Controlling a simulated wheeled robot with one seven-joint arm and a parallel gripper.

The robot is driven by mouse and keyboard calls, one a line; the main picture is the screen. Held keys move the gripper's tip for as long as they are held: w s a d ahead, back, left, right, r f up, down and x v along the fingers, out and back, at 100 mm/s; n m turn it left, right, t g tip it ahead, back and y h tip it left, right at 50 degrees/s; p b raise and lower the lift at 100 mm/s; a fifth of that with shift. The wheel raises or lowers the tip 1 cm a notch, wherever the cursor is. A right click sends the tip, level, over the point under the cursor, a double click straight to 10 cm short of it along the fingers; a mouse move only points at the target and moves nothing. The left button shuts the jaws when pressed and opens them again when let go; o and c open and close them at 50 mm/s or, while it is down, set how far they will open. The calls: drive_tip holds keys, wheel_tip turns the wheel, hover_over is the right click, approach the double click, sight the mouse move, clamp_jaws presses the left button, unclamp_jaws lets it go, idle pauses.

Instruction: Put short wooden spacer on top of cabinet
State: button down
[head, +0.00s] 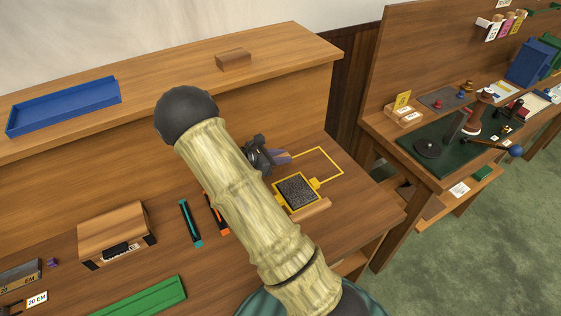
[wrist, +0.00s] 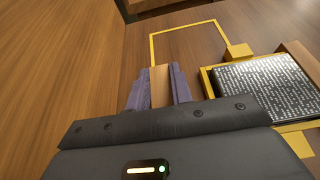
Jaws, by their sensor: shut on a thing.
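My gripper (head: 284,157) is over the right part of the desk, next to the yellow outline. In the wrist view its purple fingers (wrist: 160,90) are shut on a small light-wood piece (wrist: 160,85), which looks like the short wooden spacer. The head view hardly shows this piece, as the fingers and my arm cover it. I cannot tell whether it touches the desk. The cabinet (head: 180,75) is the raised wooden body along the back wall; its flat top stands above the desk. My gripper is in front of it and lower than its top.
A blue tray (head: 65,105) and a brown wooden block (head: 233,60) sit on the cabinet top, with bare room between them. A yellow frame holds a dark type block (head: 296,191), with a wooden strip (head: 302,217) beside it. A wooden box (head: 117,235) stands left on the desk.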

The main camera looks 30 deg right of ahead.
wheel_tip(320, 180, down, 3)
drive_tip(key=shift+w+r, duration=0.1)
drive_tip(key=shift+r, duration=0.05)
drive_tip(key=shift+s+r, duration=0.1)
drive_tip(key=shift+s, duration=0.1)
drive_tip(key=c, duration=1.2)
unclamp_jaws()
drive_tip(key=shift+w+f, duration=0.1)
drive_tip(key=shift+f, duration=0.1)
drive_tip(key=shift+c, duration=0.2)
drive_tip(key=shift+r, duration=0.1)
drive_tip(key=shift+r, duration=0.1)
drive_tip(key=b+v, duration=0.1)
drive_tip(key=v, duration=1.1)
drive_tip(key=shift+a, duration=0.1)
